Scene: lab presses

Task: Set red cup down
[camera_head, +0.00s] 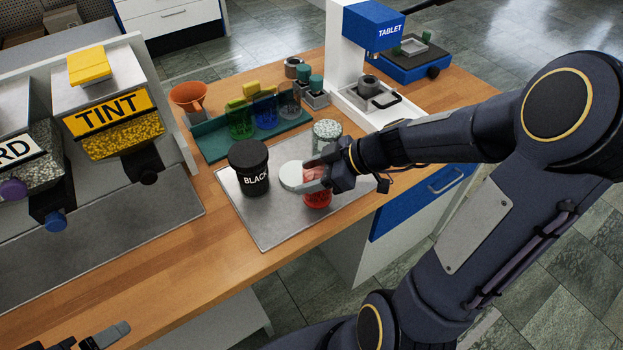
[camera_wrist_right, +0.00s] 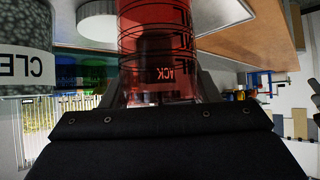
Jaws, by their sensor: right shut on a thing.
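The red cup (camera_head: 318,199) is clear red plastic with dark marking lines. My right gripper (camera_head: 316,178) is shut on it, over the metal tray (camera_head: 272,233). A white round disc (camera_head: 292,175) is just left of the cup. My left gripper (camera_head: 95,338) shows only partly at the bottom left corner, and its opening is not clear.
A black jar (camera_head: 249,168) stands on the tray left of the cup. A speckled jar (camera_head: 327,134) stands behind; its label shows in the wrist view (camera_wrist_right: 22,70). A teal rack (camera_head: 205,147) holds coloured cups. A tablet press (camera_head: 372,25) is behind. The tray's front is bare.

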